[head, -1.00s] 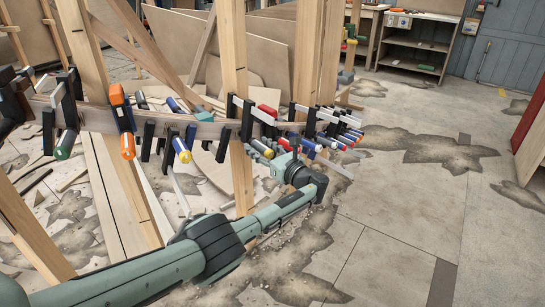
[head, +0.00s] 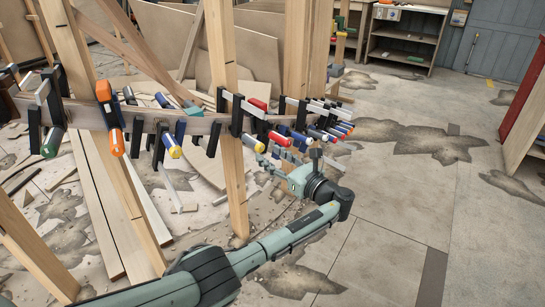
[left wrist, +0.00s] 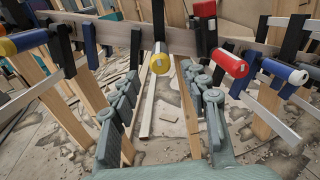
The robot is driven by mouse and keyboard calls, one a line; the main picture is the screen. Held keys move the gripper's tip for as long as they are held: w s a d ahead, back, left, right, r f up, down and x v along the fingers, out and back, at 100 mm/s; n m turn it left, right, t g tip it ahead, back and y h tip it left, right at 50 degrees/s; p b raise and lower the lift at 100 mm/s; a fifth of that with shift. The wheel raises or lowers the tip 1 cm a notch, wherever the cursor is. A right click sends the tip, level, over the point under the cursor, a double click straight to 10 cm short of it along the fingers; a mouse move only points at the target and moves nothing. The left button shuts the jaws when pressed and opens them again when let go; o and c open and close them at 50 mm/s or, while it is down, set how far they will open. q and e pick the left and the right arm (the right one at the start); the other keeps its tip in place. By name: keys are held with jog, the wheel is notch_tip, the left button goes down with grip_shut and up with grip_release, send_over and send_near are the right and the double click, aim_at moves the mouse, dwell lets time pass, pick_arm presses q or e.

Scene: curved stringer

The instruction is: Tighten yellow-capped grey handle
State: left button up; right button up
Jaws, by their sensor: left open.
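The grey handle with the yellow cap (head: 253,143) hangs from a clamp on the curved wooden strip (head: 200,126), left of a red handle. In the left wrist view the yellow-capped handle (left wrist: 160,60) points toward me, near the centre. My left gripper (head: 270,163) is open, in front of and slightly below the handle. In the wrist view its fingers (left wrist: 160,82) lie on both sides of the line to the cap, with nothing held between them. I cannot tell whether the fingertips reach the handle. My right gripper is not in view.
A blue yellow-capped handle (head: 168,140) and an orange handle (head: 110,130) hang to the left. A wooden post (head: 225,120) stands behind the strip. The floor at right is open.

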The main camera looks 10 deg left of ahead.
pick_arm(q)
jog(key=p+v, duration=0.2)
jog(key=v, duration=0.4)
dwell(0.3)
